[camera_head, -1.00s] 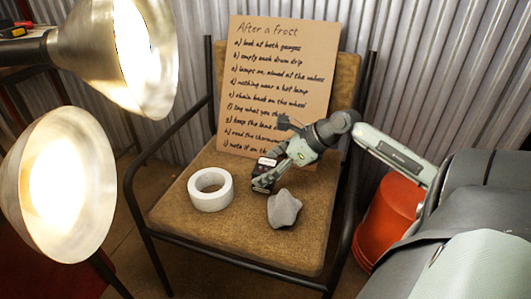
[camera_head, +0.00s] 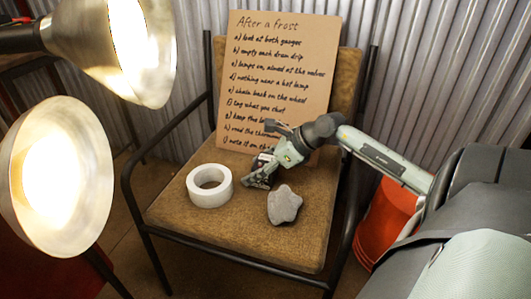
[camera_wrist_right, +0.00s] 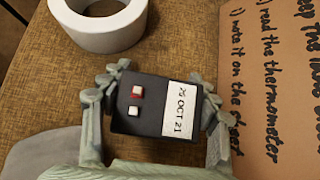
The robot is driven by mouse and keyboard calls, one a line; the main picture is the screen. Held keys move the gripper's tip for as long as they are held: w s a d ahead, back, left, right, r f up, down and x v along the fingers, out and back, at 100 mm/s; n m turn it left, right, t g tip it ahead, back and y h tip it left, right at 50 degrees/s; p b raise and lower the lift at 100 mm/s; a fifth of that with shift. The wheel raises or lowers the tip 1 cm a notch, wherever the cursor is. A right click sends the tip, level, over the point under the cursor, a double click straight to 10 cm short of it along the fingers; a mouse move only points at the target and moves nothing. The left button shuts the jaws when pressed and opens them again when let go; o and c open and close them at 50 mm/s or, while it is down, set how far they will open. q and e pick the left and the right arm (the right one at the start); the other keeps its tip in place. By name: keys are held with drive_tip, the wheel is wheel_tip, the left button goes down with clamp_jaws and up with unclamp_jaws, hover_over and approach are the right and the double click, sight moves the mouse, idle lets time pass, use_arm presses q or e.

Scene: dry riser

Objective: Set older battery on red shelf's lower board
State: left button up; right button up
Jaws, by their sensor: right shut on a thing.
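A dark battery (camera_wrist_right: 152,108) with two small white-topped terminals and a white label reading "OCT 21", with a partly unclear day number, lies between the fingers of my right gripper in the right wrist view. My right gripper (camera_head: 259,179) is shut on it, low over the chair seat, between the tape roll and the note board. In the head view the battery is mostly hidden by the fingers. Whether it touches the seat, I cannot tell. No red shelf can be made out for sure, nor a second battery. My left gripper is not in view.
The chair seat (camera_head: 180,225) holds a white tape roll (camera_head: 209,186), a grey stone (camera_head: 284,205) and an upright handwritten board (camera_head: 275,70). Two lit lamps (camera_head: 55,175) stand at left. A red bucket (camera_head: 385,225) is right of the chair, behind my right arm.

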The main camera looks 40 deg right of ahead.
drive_tip(key=c, duration=0.5)
drive_tip(key=shift+r, duration=0.1)
drive_tip(key=shift+c, duration=0.6)
